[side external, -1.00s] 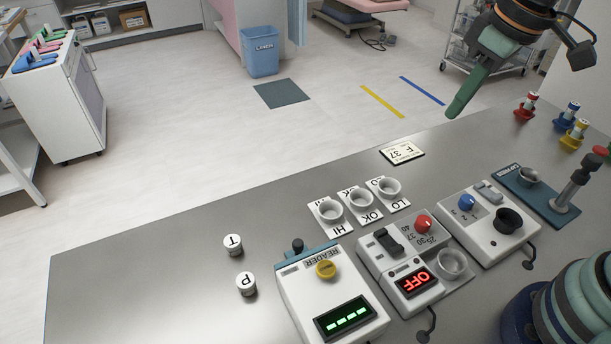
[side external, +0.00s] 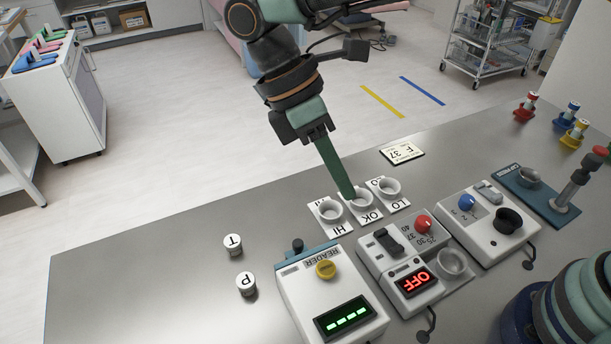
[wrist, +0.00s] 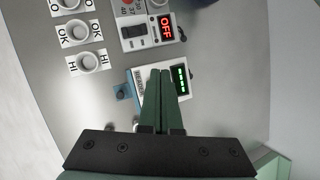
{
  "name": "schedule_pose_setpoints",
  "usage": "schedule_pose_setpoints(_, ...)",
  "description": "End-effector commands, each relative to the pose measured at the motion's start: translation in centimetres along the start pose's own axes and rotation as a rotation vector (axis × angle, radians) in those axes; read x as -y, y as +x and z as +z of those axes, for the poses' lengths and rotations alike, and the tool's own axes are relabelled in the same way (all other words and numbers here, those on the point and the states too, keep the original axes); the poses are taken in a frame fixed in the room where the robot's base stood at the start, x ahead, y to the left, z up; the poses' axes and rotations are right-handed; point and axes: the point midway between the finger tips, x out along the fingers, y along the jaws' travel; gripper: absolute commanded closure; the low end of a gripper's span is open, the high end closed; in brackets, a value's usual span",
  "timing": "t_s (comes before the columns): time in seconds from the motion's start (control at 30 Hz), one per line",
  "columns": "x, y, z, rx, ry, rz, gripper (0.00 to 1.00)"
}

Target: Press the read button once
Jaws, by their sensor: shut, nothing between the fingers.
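The reader (side external: 297,289) is a white box with a blue back edge on the near part of the bench. Its yellow round button (side external: 326,269) sits on top, and its green display (side external: 346,319) shows dashes. In the wrist view the reader (wrist: 136,76) lies beyond my fingers, which hide the button; its display (wrist: 181,80) shows to their right. My gripper (side external: 349,194) is shut and empty, tilted downward.
Cups marked HI (side external: 330,212), OK (side external: 366,203) and LO (side external: 389,188) stand behind the devices. A heater block reading OFF (side external: 415,282) stands right of the reader. Caps T (side external: 233,245) and P (side external: 246,284) stand left. The bench's left part is clear.

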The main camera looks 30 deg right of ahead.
Motion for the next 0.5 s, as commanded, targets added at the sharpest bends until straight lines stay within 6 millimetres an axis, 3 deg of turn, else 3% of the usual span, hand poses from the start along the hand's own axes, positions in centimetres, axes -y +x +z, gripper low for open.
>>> schedule_pose_setpoints(0.2,1.9,1.4,-3.0,0.117,-0.137,-0.030,1.00)
schedule_pose_setpoints(0.5,2.6,1.9,-3.8,0.155,-0.181,-0.042,1.00)
